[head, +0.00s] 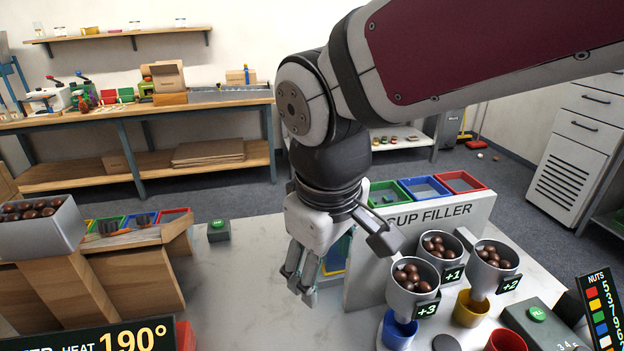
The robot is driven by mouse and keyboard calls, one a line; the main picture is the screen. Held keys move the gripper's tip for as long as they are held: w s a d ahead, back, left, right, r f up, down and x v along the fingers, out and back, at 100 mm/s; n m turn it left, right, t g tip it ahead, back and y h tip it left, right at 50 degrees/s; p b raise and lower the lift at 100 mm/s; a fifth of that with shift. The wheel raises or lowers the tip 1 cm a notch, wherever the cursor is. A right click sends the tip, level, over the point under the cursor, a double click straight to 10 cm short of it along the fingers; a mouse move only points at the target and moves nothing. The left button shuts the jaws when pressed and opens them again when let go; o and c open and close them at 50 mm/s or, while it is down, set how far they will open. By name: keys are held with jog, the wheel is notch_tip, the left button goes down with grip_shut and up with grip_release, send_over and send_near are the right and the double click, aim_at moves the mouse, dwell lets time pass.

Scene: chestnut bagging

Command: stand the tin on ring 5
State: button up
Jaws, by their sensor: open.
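My gripper (300,287) points down over the pale worktop, left of the cup filler (430,213). Its fingers are apart and nothing shows between them. I cannot make out a tin for certain, and no ring marked 5 is readable. A blue cup (399,332), a yellow cup (470,309) and a red cup (506,342) stand at the cup filler, the blue and yellow ones under metal hoppers. A dark round disc (446,343) lies between the blue and red cups. A blue and yellow object (333,262) is partly hidden behind my gripper.
Chestnut-filled hoppers marked +3 (413,279), +1 (440,250) and +2 (493,262) rise right of my gripper. A dark box with a green button (537,314) stands at right. A metal chestnut bin (40,232) is at left. Bare worktop (235,285) lies left of my gripper.

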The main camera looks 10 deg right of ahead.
jog(key=s+d+r+m+t, duration=0.1)
jog(key=s+d+m, duration=0.7)
jog(key=d, duration=0.5)
jog(key=shift+s+r, duration=0.2)
jog(key=shift+s, duration=1.05)
jog(key=shift+r, duration=0.15)
